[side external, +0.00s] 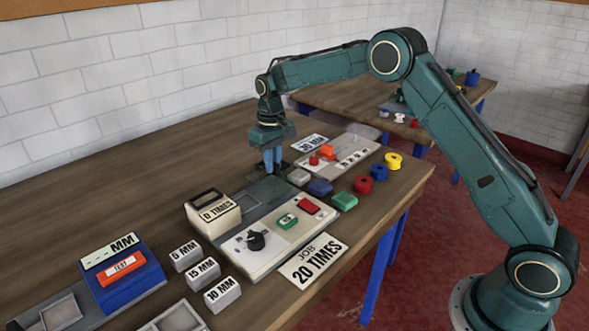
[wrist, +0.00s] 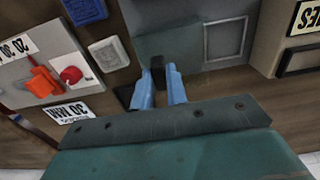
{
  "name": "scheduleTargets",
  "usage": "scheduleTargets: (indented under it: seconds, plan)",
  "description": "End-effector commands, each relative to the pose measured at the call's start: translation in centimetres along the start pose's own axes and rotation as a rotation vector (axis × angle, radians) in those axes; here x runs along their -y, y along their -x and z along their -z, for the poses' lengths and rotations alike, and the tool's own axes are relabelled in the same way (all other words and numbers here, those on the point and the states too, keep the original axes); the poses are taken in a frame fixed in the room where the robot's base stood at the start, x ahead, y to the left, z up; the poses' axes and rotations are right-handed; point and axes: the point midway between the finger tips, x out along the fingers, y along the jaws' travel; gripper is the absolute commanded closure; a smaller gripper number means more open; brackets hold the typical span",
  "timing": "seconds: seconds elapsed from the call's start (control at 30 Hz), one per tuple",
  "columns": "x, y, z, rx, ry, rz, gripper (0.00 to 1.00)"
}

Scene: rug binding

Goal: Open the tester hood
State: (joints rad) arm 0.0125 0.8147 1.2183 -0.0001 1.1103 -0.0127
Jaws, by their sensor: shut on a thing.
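The tester (side external: 270,255) is a cream and grey machine with a "0 TIMES" display, a black knob, a green switch and a red switch. Its grey hood (side external: 268,188) lies at the machine's back, looking low and roughly flat. It also shows in the wrist view as a grey panel (wrist: 190,32). My gripper (side external: 272,168) points down at the hood's far edge. In the wrist view my blue fingers (wrist: 163,85) are shut on a small black handle (wrist: 158,66) beside the hood's edge. The handle's lower part is hidden by the fingers.
A blue "MM" test unit (side external: 125,275) and white blocks marked 5, 15 and 10 MM (side external: 203,270) are at left. A "20 TIMES" job card (side external: 312,262) lies in front. Coloured blocks and spools (side external: 370,180) and a pale panel (side external: 340,155) are at right.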

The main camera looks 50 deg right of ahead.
Motion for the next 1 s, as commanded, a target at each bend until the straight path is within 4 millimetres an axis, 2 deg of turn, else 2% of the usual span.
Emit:
scheduleTargets:
  seconds: [0.17,0.2,0.3,0.73,1.0]
  plan:
    - [0.0,0.0,0.1,-0.003,-0.001,0.000,1.00]
    - [0.0,0.0,0.1,-0.004,-0.001,0.000,0.82]
    - [0.1,0.0,0.1,-0.003,0.000,0.000,0.64]
    - [0.1,0.4,0.1,-0.003,0.000,0.000,0.64]
    - [0.1,2.9,0.1,-0.005,0.000,0.000,0.64]
